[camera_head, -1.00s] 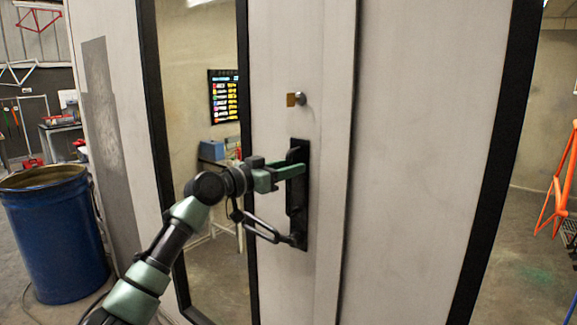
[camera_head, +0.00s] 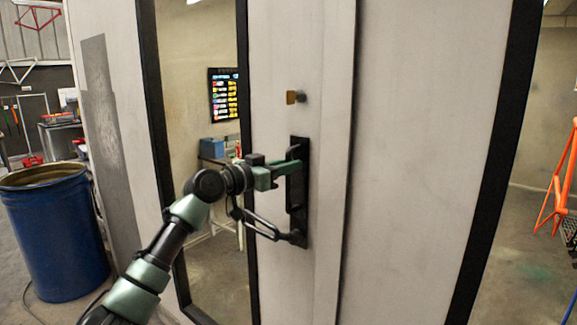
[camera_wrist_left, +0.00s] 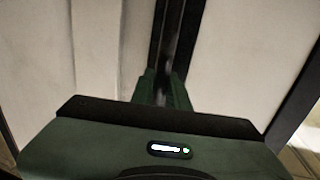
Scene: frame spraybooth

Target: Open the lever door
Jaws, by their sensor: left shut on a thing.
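The door is a pale panel (camera_head: 283,55) with a tall dark-framed window. A black handle plate (camera_head: 298,205) is mounted upright on it, with a dark lever bar (camera_head: 262,227) sticking out low on the left. My left gripper (camera_head: 285,170) is at the upper part of the plate, its green fingers shut on the handle. The wrist view shows the fingers (camera_wrist_left: 164,92) around a dark upright part of the handle (camera_wrist_left: 173,45). The fingers partly hide the grip. My right gripper is in neither view.
A small brass-coloured piece (camera_head: 291,97) sits above the handle. A blue drum (camera_head: 58,245) stands on the floor at the left. A blue box (camera_head: 212,148) shows through the window.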

